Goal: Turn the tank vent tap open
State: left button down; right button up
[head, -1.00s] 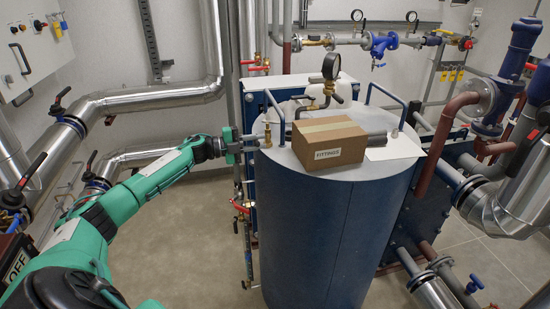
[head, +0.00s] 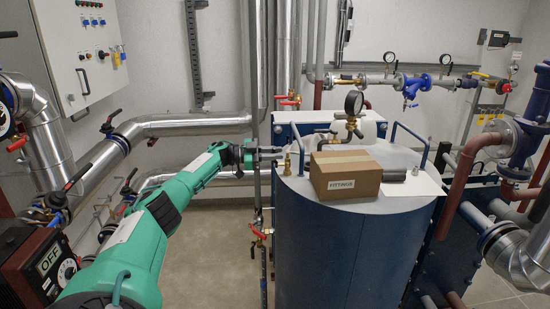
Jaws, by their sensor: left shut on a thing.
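The blue tank (head: 345,245) with a grey top stands right of centre. The tank vent tap (head: 287,164) is a small brass fitting standing upright at the left edge of the tank top. My left gripper (head: 274,154), at the end of the green arm, reaches in from the left at the tap. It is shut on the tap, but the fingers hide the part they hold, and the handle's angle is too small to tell. My right gripper is not in view.
A cardboard box marked FITTINGS (head: 345,177) sits on the tank top, right of the tap. Silver pipes (head: 190,124) with valves run behind my left arm.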

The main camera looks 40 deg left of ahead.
pick_arm(q)
jog(key=shift+w+a+r+n, duration=0.1)
jog(key=shift+w+a+n, duration=0.15)
jog(key=shift+n, duration=0.3)
jog(key=shift+w+a+r+n, duration=0.1)
jog(key=shift+w+a+n, duration=0.1)
jog(key=shift+n, duration=0.35)
jog(key=shift+w+a+n+b, duration=0.25)
jog(key=shift+a+n+b, duration=0.15)
jog(key=shift+n, duration=0.6)
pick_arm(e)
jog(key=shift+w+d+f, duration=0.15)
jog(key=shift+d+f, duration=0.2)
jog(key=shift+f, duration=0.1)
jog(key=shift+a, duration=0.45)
pick_arm(q)
jog(key=c, duration=1.3)
grip_release()
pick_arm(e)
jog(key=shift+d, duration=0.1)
pick_arm(q)
jog(key=shift+a, duration=0.1)
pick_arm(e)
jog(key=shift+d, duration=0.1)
